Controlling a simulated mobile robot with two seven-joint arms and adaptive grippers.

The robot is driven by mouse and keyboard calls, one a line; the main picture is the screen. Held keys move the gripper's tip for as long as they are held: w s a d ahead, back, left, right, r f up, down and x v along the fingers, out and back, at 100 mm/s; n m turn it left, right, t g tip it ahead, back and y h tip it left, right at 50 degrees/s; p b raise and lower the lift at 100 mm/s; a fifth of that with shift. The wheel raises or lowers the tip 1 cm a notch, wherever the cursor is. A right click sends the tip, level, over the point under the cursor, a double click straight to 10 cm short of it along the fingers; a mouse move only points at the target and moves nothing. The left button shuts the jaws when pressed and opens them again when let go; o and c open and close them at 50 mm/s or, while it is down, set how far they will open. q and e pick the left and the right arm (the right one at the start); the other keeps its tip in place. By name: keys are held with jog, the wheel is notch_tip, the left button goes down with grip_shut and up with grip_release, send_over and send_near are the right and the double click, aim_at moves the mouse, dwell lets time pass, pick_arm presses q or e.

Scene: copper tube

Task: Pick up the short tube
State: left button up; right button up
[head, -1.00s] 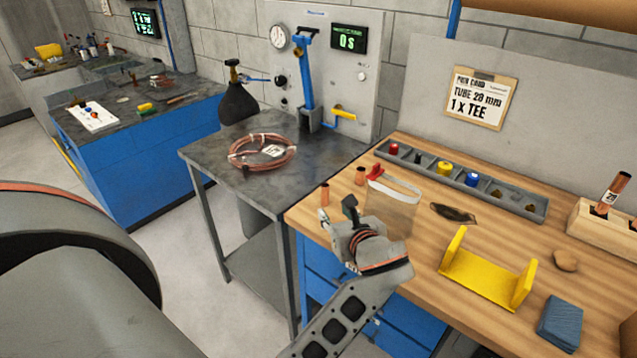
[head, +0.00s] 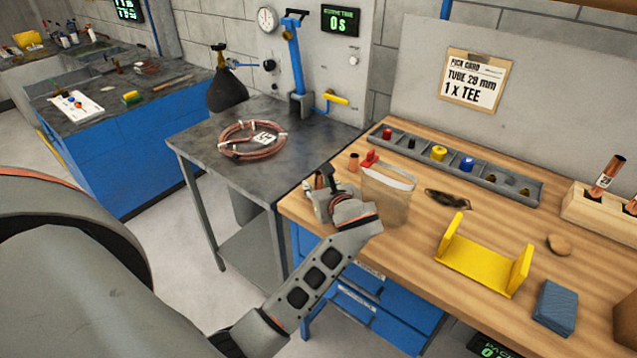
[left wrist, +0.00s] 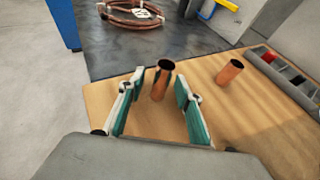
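Two copper tubes stand upright near the left corner of the wooden workbench. One tube (left wrist: 158,84) stands between the spread fingers of my left gripper (left wrist: 159,92) in the left wrist view, with no visible grip on it. In the head view my left gripper (head: 320,182) mostly hides that tube. The other tube (left wrist: 230,71) stands apart to the right, and it also shows in the head view (head: 353,162). I cannot tell for certain which is the shorter. My right gripper is out of view.
A clear bag with a red clip (head: 386,192) stands just right of the gripper. A grey parts tray (head: 400,147), a yellow bracket (head: 480,272) and a wooden tube holder (head: 577,207) are farther right. A copper coil (head: 238,144) lies on the metal table.

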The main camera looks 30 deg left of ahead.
pick_arm(q)
grip_shut()
jog(key=shift+r, duration=0.1)
